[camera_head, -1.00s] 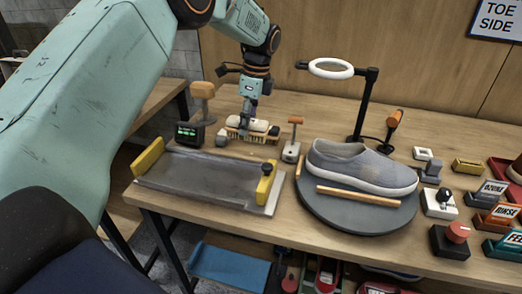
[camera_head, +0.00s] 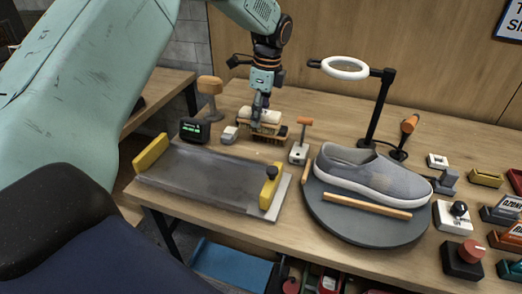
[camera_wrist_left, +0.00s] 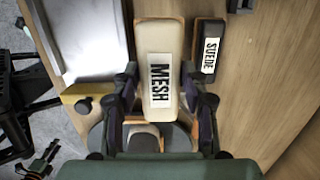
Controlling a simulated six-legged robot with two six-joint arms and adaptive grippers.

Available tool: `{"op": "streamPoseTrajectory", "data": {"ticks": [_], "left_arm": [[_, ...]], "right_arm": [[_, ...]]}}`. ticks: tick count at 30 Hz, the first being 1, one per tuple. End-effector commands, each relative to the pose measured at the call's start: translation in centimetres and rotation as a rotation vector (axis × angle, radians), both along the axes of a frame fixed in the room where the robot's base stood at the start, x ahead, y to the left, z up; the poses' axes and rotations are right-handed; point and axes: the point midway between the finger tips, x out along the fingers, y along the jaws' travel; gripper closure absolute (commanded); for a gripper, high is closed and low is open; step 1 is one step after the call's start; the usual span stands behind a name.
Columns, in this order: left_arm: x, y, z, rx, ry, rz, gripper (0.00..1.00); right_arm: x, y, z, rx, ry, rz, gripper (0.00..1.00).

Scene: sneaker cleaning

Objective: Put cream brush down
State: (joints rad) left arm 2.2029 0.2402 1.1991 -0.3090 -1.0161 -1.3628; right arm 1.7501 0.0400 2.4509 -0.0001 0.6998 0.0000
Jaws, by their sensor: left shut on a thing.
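The cream brush (camera_wrist_left: 158,50), labelled MESH, is between the fingers of my left gripper (camera_wrist_left: 160,92) in the left wrist view. The gripper is shut on it. In the head view the left gripper (camera_head: 260,108) points down at the back of the table, with the cream brush (camera_head: 265,116) at its fingertips. A dark brush labelled SUEDE (camera_wrist_left: 208,48) lies beside it, apart from it in the left wrist view. I cannot tell whether the cream brush touches the table. My right gripper is not in view.
A grey tray (camera_head: 210,178) with yellow end blocks lies in front. A grey sneaker (camera_head: 372,174) sits on a round dark turntable (camera_head: 350,228) to the right, near a ring lamp (camera_head: 345,68). A small display (camera_head: 195,130) stands left of the brushes.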

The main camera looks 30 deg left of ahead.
Motion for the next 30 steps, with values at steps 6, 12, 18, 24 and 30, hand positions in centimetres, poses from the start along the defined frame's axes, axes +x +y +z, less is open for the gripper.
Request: {"op": "streamPoseTrajectory", "data": {"ticks": [6,12,18,24,30], "left_arm": [[0.0,-0.1,-3.3,0.000,0.005,0.000,0.81],[0.2,-0.1,-6.0,0.000,0.003,0.000,0.81],[0.3,-0.1,-8.7,0.000,0.003,-0.001,0.81],[0.4,-0.1,-9.4,0.000,0.000,0.000,0.81],[0.3,-0.1,-9.5,0.000,0.001,0.000,0.81]], "right_arm": [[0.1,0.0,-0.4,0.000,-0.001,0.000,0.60],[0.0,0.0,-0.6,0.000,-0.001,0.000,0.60],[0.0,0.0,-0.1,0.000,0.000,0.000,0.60],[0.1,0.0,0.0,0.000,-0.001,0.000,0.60],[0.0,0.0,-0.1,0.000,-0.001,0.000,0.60]]}}
